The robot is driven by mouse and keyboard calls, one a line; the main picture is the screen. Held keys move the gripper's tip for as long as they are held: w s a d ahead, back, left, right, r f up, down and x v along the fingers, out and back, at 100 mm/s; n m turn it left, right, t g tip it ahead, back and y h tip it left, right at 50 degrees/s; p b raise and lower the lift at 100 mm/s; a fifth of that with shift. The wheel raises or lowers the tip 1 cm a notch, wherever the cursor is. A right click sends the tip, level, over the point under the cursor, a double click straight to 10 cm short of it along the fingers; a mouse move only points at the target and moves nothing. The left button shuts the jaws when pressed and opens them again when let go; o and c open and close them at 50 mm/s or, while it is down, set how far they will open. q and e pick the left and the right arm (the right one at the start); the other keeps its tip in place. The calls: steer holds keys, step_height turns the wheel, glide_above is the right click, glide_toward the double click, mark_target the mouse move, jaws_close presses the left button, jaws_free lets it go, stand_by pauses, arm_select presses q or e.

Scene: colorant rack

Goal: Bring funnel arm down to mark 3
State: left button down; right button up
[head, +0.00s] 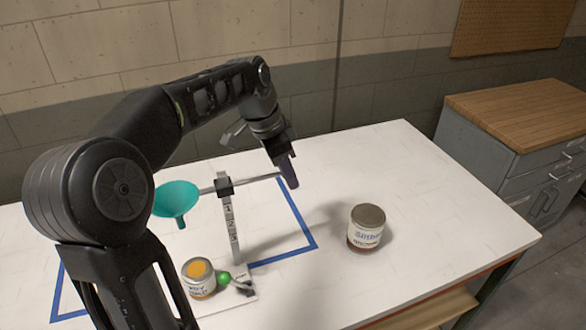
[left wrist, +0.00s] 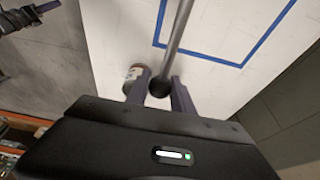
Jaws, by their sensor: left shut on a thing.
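A teal funnel (head: 176,199) hangs at the left end of the funnel arm (head: 254,180), a thin, nearly level rod. A black clamp (head: 224,187) holds the rod near the top of an upright post (head: 231,228) with marks, too small to read surely. My left gripper (head: 288,172) is at the rod's right end. In the left wrist view its fingers (left wrist: 159,92) are closed around a round black knob (left wrist: 160,87) on the rod's end. A dark part at that view's upper left may be my right gripper (left wrist: 34,12); its jaws are unclear.
A small can with a yellow top (head: 198,278) stands near the post foot, beside a green ball (head: 224,278). A larger labelled can (head: 366,228) stands right of the post. Blue tape (head: 297,219) marks the white table (head: 440,215). The table's right part is clear.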

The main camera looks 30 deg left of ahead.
arm_select(q)
steer(key=shift+f+b, duration=0.45)
steer(key=shift+f, duration=0.55)
steer(key=shift+f+b, duration=0.8)
steer(key=shift+f, duration=0.05)
steer(key=shift+f+b, duration=0.8)
steer(key=shift+f, duration=0.35)
steer(key=shift+f+b, duration=0.75)
steer(key=shift+f, duration=0.15)
